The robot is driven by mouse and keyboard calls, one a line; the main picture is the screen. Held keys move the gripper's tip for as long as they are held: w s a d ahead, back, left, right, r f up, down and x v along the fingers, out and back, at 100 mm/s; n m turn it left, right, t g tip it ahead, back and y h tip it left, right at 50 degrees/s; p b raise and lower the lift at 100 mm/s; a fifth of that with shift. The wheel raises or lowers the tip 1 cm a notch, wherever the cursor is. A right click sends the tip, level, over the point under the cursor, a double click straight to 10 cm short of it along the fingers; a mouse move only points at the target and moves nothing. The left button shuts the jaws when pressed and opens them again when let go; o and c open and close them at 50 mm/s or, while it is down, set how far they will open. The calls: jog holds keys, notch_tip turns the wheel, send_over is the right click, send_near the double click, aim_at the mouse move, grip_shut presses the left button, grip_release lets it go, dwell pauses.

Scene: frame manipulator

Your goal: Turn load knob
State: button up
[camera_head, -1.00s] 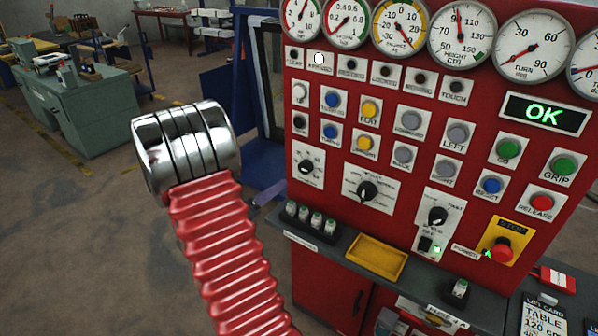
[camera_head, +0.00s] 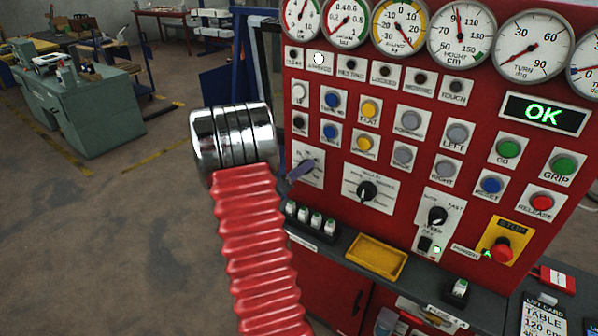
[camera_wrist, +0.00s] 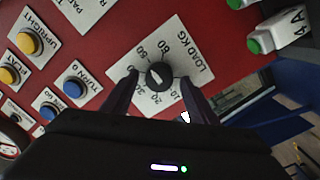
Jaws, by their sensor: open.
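The load knob (camera_wrist: 158,76) is a round black knob with a pale mark on a white plate (camera_wrist: 188,52) lettered LOAD KG, with numbers around it. In the wrist view the two dark fingers of my gripper (camera_wrist: 158,82) are open, one on each side of the knob. Whether they touch it I cannot tell. In the head view the grey fingertip of my gripper (camera_head: 302,168) covers the knob on its white plate (camera_head: 312,152) at the left of the red panel. My red ribbed arm with its chrome joint hides the rest of the gripper.
The red panel (camera_head: 330,180) carries several buttons, dials and a green OK display (camera_head: 545,112). A second black knob (camera_head: 367,191) is right of the load plate. Below, a grey ledge holds green-topped fuses (camera_head: 303,216) and a yellow tray (camera_head: 375,257). Open floor lies left.

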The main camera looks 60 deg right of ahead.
jog(key=shift+d, duration=0.1)
jog(key=shift+c, duration=0.3)
jog(key=c, duration=1)
jog(key=shift+n, duration=0.5)
jog(key=shift+s+f+n+t+h, duration=0.1)
jog(key=shift+f+n+t, duration=0.15)
jog(key=shift+n, duration=4.25)
jog(key=shift+s+f+n+t+h, duration=0.1)
jog(key=shift+n+t, duration=0.25)
jog(key=shift+n, duration=4.15)
jog(key=shift+s+f+n+t+h, duration=0.1)
jog(key=shift+f+n+t, duration=0.15)
jog(key=shift+n, duration=4.25)
